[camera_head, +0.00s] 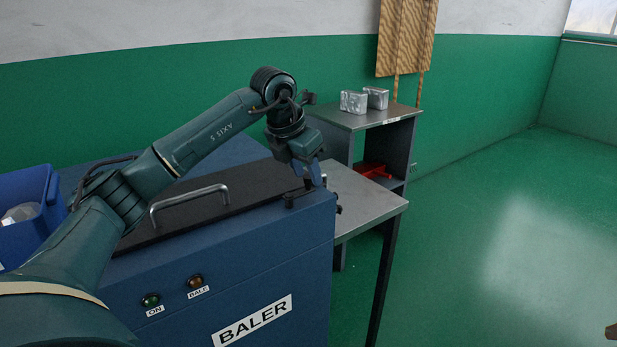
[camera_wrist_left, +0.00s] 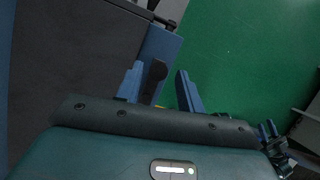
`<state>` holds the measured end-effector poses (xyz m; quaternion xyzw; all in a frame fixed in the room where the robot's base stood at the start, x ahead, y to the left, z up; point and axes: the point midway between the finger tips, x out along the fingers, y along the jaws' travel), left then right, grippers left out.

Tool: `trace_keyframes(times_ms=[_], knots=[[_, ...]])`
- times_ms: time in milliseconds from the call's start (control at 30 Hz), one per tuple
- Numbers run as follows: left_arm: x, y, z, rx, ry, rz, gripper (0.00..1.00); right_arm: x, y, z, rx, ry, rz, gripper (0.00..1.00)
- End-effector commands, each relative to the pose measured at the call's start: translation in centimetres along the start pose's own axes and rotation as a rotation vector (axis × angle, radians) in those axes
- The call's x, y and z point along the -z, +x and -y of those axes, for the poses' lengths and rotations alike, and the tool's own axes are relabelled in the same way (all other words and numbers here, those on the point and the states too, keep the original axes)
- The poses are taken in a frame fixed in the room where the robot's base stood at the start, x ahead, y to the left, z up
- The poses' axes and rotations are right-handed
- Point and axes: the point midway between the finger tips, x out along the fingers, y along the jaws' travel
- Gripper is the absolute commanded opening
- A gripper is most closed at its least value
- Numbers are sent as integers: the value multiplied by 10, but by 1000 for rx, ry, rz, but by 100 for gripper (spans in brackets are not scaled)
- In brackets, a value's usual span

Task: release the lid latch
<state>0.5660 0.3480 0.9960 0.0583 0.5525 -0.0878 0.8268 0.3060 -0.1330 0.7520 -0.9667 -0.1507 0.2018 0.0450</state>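My left gripper (camera_head: 314,180) is at the front right corner of the baler's top, with its fingers pointing down. The left wrist view shows its two blue fingers (camera_wrist_left: 162,90) apart. A dark latch handle (camera_wrist_left: 154,78) stands between them, close to the left finger; I cannot tell whether they touch. In the head view the latch (camera_head: 303,194) is a small black part beside the lid's corner, partly hidden by the gripper. The dark lid (camera_head: 228,195) lies flat and closed, with a grey bar handle (camera_head: 190,200). My right gripper is not clearly seen; a small blue-pronged shape in the left wrist view may be it.
The blue baler (camera_head: 250,262) has ON and BALE buttons in front. A blue bin (camera_head: 28,212) stands at left. A grey side table (camera_head: 360,200) adjoins the right. A shelf (camera_head: 372,118) behind holds two silvery blocks.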

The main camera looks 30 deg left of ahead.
Motion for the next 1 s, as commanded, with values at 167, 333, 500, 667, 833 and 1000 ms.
trace_keyframes(times_ms=[167,333,500,667,833,1000], knots=[[-1,-44,0,-1,1,4,38,-4,0,0,0,3,16,36],[-1,-79,0,0,1,3,38,-8,1,0,0,4,33,36],[0,-99,0,1,1,1,38,-4,3,1,4,4,31,36],[0,-106,0,1,1,-1,38,-4,4,2,7,6,31,36],[0,-106,0,1,1,-1,38,-5,4,2,8,6,32,36],[0,-106,0,1,1,-1,38,-4,4,2,7,6,31,36]])
